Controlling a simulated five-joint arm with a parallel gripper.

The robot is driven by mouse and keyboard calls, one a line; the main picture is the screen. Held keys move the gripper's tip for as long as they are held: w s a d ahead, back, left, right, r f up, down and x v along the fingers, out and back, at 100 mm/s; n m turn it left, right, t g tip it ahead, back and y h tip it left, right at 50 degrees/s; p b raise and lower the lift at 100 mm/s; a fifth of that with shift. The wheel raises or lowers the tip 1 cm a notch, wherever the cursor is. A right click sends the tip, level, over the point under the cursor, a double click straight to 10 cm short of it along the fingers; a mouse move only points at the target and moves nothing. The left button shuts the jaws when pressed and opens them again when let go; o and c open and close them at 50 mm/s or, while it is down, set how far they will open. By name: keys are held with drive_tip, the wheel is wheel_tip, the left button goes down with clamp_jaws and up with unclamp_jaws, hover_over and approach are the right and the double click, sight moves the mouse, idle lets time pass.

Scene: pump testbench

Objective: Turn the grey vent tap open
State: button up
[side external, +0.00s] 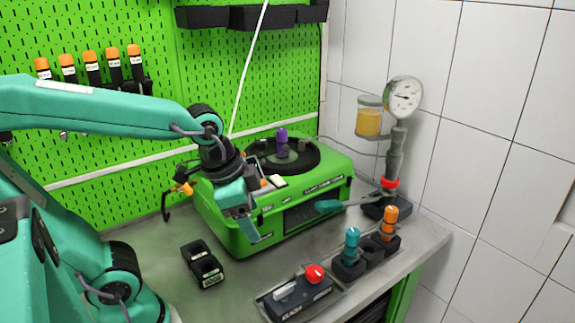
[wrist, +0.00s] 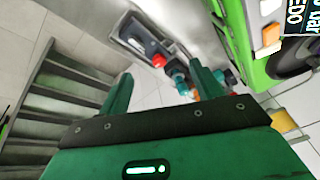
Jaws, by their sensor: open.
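A light grey lever (side external: 286,291), which looks like the vent tap, lies along a dark box (side external: 303,295) at the bench's front edge. A red knob (side external: 315,274) stands beside it on the same box. In the wrist view the box (wrist: 140,40) and red knob (wrist: 158,60) appear beyond my fingers, with the pale lever (wrist: 131,42) small and hard to make out. My gripper (side external: 247,226) is open and empty, pointing down in front of the green machine, up and left of the box. It also shows in the wrist view (wrist: 163,84).
The green machine (side external: 235,228) stands behind my gripper. Teal (side external: 352,240) and orange (side external: 390,220) capped parts stand in dark holders right of the box. A black double holder (side external: 203,265) sits left; bench around it is clear.

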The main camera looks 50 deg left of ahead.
sight(284, 289)
drive_tip(key=shift+w+d+f+m+g, duration=0.65)
drive_tip(key=shift+d+f+m, duration=0.3)
drive_tip(key=shift+f+m, duration=0.8)
drive_tip(key=shift+w+d+f+m+g, duration=0.6)
drive_tip(key=shift+d+f+m, duration=0.5)
drive_tip(key=shift+m, duration=1.2)
drive_tip(key=shift+w+d+f+m+g, duration=0.6)
drive_tip(key=shift+d+f+m, duration=0.25)
drive_tip(key=shift+f+m, duration=0.95)
drive_tip(key=shift+r+m, duration=0.2)
drive_tip(key=shift+m, duration=0.05)
drive_tip(key=shift+f, duration=3.8)
drive_tip(key=c, duration=1)
